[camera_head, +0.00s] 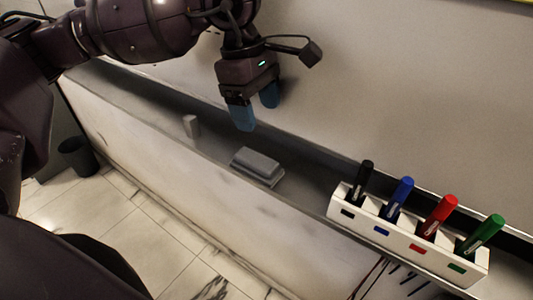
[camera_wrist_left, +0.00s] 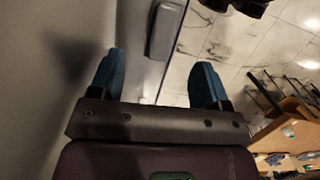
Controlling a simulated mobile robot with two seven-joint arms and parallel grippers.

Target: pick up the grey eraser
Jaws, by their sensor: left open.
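The grey eraser (camera_head: 257,165) lies flat on the grey ledge (camera_head: 310,187) below the whiteboard in the head view. In the left wrist view a grey block, which looks like the same eraser (camera_wrist_left: 165,30), lies beyond the fingertips near the ledge's edge. My left gripper (camera_head: 257,107) points down with its blue fingers apart and empty. It is above the ledge and clear of the eraser, up and slightly left of it in the head view. It also shows in the left wrist view (camera_wrist_left: 157,80). My right gripper is not in view.
A white holder (camera_head: 400,240) with black, blue, red and green markers stands on the ledge to the right. A small light grey object (camera_head: 191,126) stands left of the eraser. The whiteboard (camera_head: 400,80) rises behind. A dark bin (camera_head: 77,157) stands on the floor.

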